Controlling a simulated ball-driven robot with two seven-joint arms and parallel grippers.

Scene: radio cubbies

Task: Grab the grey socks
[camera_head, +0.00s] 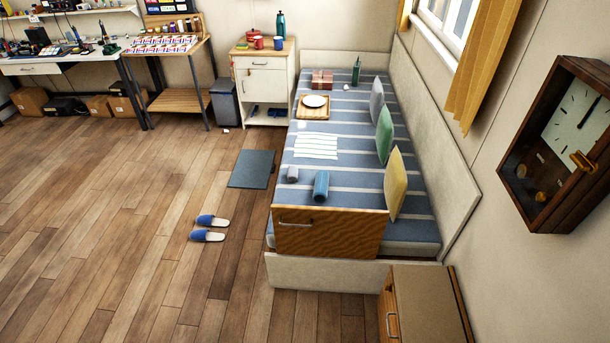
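A small grey rolled bundle (292,175), which looks like the grey socks, lies on the blue striped bed (350,138) near its left edge. A larger blue roll (321,186) lies just to its right, apart from it. A wooden drawer-like box with a metal handle (331,233) stands at the near end of the bed, in front of both. Neither of my grippers shows in the head view.
White papers (316,146), a tray with a plate (313,106) and several cushions (397,181) are on the bed. Blue slippers (208,235) and a dark mat (252,169) lie on the floor. A cabinet (424,305) stands near right. Open floor lies left.

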